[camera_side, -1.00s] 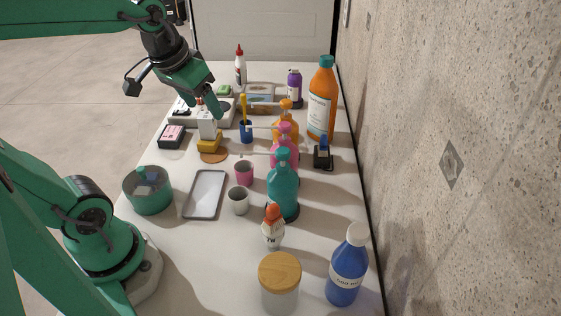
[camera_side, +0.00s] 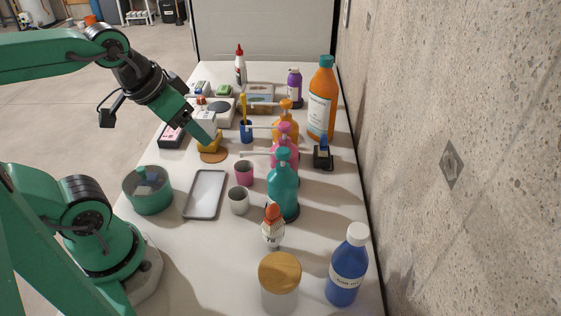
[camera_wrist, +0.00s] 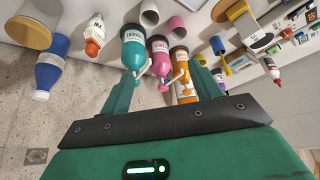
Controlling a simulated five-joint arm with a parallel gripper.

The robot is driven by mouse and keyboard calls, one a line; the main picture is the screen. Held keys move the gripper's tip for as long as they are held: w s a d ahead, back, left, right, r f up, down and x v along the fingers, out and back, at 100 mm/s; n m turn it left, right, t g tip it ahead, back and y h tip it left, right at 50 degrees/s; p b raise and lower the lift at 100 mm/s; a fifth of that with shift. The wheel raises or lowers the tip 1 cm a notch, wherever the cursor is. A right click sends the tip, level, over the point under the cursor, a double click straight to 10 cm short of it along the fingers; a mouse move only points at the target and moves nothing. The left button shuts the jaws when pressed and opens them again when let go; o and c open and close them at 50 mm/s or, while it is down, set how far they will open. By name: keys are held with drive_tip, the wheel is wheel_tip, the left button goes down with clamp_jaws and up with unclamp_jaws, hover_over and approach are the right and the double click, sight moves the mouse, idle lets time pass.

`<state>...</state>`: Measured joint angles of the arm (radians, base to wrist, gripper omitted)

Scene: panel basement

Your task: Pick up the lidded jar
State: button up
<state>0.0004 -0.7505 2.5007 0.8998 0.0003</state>
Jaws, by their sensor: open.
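The lidded jar, a pale jar (camera_side: 280,297) with a round wooden lid (camera_side: 280,271), stands upright at the near end of the table in the side view. Its wooden lid also shows at the upper left of the wrist view (camera_wrist: 28,33). My gripper (camera_side: 212,138) is far from the jar, over the table's left-middle part, beside a white and yellow object on a round wooden coaster. In the wrist view my gripper (camera_wrist: 163,85) has its two fingers wide apart with nothing held between them.
A blue bottle (camera_side: 347,268) stands right of the jar, and a white bottle with an orange cap (camera_side: 273,230) behind it. Teal (camera_side: 283,190), pink and orange pump bottles line the middle. A grey tray (camera_side: 204,194) and teal pot (camera_side: 148,191) are left. The near-left tabletop is clear.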

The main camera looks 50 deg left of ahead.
drive_tip(key=o, duration=0.7)
drive_tip(key=shift+c, duration=0.2)
drive_tip(key=n+g, duration=0.3)
drive_tip(key=g, duration=0.3)
approach(280, 268)
wheel_tip(280, 268, down, 6)
drive_tip(key=shift+s+f, duration=0.1)
drive_tip(key=shift+f, duration=0.05)
drive_tip(key=shift+s+f, duration=0.1)
drive_tip(key=shift+f, duration=1.3)
